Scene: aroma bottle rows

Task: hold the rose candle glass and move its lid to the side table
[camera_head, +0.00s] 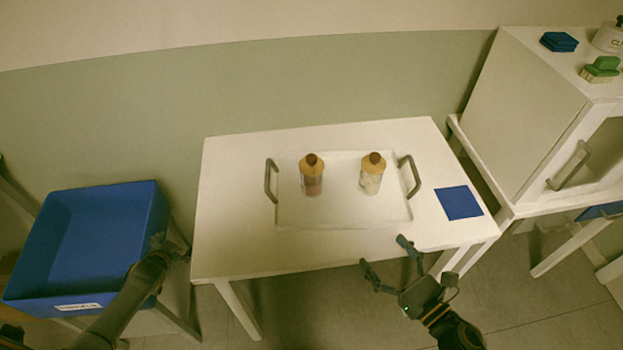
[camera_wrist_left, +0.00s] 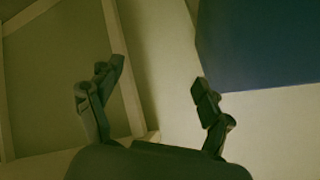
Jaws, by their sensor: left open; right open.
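The rose candle glass (camera_head: 312,184) stands upright at the left on a white tray (camera_head: 335,218) with grey handles. Its round wooden lid (camera_head: 311,165), with a dark knob, is on top. A cream glass (camera_head: 370,182) with a similar lid stands to its right. My left gripper (camera_head: 176,251) is by the right edge of the blue bin, far left of the glass; it is open and empty in the left wrist view (camera_wrist_left: 154,78). My right gripper (camera_head: 388,254) is open and empty in front of the table, below and right of the tray. I cannot tell which surface is the side table.
The white table (camera_head: 240,240) has free room left of the tray. A blue square (camera_head: 458,202) lies at its right. A blue bin (camera_head: 105,215) stands left. A white cabinet (camera_head: 525,110) at right carries a green brush (camera_head: 601,68) and blue sponge (camera_head: 558,41).

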